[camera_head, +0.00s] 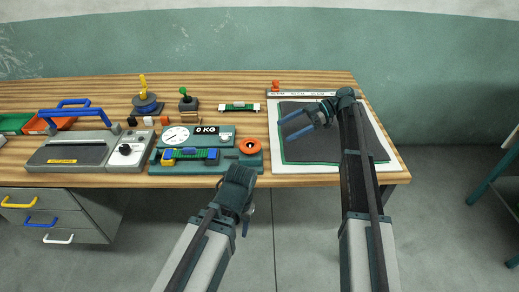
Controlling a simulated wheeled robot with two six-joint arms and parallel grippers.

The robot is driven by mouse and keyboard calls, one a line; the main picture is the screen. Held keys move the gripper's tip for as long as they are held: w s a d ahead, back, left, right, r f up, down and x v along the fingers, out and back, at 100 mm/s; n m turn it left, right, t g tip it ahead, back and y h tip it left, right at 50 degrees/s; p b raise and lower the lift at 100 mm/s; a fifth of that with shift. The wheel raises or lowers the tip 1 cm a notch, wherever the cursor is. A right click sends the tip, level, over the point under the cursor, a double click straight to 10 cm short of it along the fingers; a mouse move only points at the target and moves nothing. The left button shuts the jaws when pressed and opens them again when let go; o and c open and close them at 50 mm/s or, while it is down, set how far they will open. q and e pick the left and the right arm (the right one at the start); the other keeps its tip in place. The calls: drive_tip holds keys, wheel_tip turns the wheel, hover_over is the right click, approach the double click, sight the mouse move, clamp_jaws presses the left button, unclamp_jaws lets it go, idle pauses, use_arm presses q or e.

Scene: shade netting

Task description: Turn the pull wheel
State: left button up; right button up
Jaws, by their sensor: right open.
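The orange pull wheel (250,147) with a dark centre sits at the right end of a teal tester base (226,164) on the bench. The tester has a round white dial (176,135), a "0 KG" display (206,130) and a blue-and-green clamp section (190,154). My right gripper (287,129) is open and empty, with its blue fingers pointing left, to the right of the wheel and above the dark sheet. My left arm's dark joint (238,182) is just in front of the wheel; its gripper does not show.
A dark netting sheet (325,148) lies on a white board (290,171) at the right. A grey sealer with blue handle (68,150) stands left. Small spools, bins and a level (239,107) line the back. Drawers (52,216) are below left.

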sight(258, 143)
drive_tip(key=b+x, duration=0.4)
drive_tip(key=x, duration=0.8)
drive_tip(key=shift+b, duration=0.4)
drive_tip(key=shift+x, duration=0.95)
drive_tip(key=shift+r, duration=0.1)
drive_tip(key=shift+c, duration=0.3)
drive_tip(key=c, duration=0.9)
drive_tip(key=shift+o, duration=0.2)
drive_tip(key=shift+s, duration=0.1)
